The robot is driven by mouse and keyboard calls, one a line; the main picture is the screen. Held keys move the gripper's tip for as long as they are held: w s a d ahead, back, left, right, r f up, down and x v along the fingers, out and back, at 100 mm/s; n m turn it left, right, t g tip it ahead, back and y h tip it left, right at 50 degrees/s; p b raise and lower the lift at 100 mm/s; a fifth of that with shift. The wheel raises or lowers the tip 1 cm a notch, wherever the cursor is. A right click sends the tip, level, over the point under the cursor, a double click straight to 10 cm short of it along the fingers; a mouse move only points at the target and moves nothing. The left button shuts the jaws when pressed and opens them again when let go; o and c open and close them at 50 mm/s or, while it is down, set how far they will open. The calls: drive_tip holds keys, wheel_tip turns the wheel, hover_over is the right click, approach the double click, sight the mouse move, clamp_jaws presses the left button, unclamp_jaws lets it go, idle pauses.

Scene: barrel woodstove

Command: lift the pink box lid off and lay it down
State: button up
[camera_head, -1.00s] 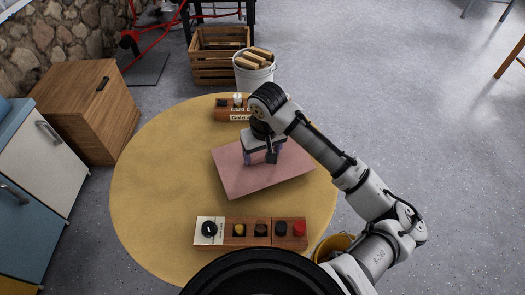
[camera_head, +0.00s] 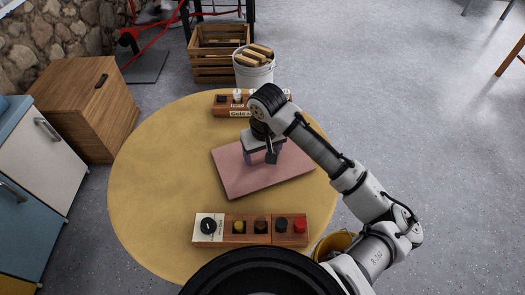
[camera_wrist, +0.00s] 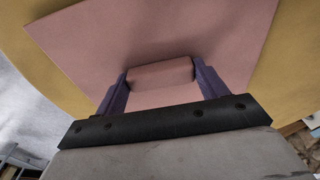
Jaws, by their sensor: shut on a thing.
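The pink box lid (camera_head: 245,178) is a flat pink panel over the middle of the round yellow table; whether a box is under it is hidden. In the wrist view the lid (camera_wrist: 190,40) fills most of the upper picture, with a raised pink block-shaped handle (camera_wrist: 160,74) on top. My gripper (camera_head: 262,156) is above the lid's upper middle. In the wrist view its two purple fingers (camera_wrist: 160,78) are shut on the handle, one at each end. I cannot tell from these views whether the lid is raised.
The yellow table (camera_head: 150,190) has free room left of the lid. A wooden control strip (camera_head: 250,229) with knobs lies in front, and another wooden strip (camera_head: 221,104) lies behind. A white bucket of wood (camera_head: 254,73) and a wooden crate (camera_head: 212,70) stand beyond the table.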

drive_tip(key=o, duration=1.6)
drive_tip(key=shift+c, duration=0.2)
wheel_tip(320, 180, up, 14)
drive_tip(key=s, duration=0.1)
drive_tip(key=shift+s+d, duration=0.25)
drive_tip(key=shift+d, duration=0.1)
drive_tip(key=shift+f, duration=0.15)
